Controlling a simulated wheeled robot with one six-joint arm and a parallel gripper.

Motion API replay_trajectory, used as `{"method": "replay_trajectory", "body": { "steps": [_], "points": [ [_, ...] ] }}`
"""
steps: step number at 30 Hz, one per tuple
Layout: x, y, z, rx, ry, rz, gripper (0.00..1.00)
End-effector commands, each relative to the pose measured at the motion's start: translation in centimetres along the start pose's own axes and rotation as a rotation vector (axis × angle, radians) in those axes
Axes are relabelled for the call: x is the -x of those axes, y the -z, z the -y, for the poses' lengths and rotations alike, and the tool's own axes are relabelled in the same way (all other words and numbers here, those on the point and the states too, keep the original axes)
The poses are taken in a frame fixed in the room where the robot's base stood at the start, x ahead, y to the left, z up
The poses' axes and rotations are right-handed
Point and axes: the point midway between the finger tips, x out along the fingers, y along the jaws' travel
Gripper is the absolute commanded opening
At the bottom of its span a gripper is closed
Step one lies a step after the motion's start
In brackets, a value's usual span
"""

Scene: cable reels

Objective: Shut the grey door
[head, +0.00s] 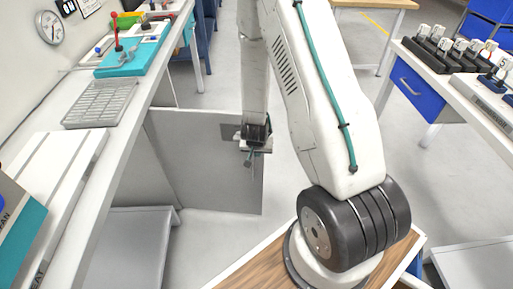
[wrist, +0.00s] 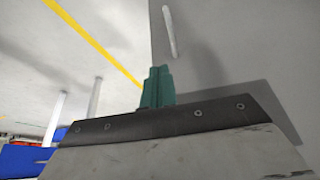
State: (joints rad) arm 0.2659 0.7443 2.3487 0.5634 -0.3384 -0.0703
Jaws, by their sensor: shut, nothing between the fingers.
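The grey door (head: 205,170) stands open, jutting out into the aisle from under the left bench in the head view. Its left edge is at the bench and its free edge lies to the right. My gripper (head: 249,158) hangs in front of the door near that free edge, shut and empty, and hides part of it. In the wrist view, the teal fingertips (wrist: 157,86) are together, close to a grey panel (wrist: 235,50) that looks like the door. A pale bar like a handle (wrist: 170,32) is on it. I cannot tell whether the fingers touch the door.
The left bench (head: 130,140) carries a grey grate (head: 100,103) and a teal fixture (head: 130,62). A low grey shelf (head: 125,240) is under it. The right bench (head: 430,75) holds racks of small parts (head: 440,55). The floor (head: 215,95) beyond the door is clear.

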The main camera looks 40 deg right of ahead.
Motion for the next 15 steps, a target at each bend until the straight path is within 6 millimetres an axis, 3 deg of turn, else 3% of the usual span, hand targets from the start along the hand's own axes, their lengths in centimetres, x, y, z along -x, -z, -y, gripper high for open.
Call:
{"method": "replay_trajectory", "body": {
  "steps": [7,15],
  "points": [
    [-1.4,3.0,0.0,-0.003,0.0,-0.002,0.0],
    [-1.7,3.8,0.0,-0.001,0.0,0.0,0.0]
  ]
}}
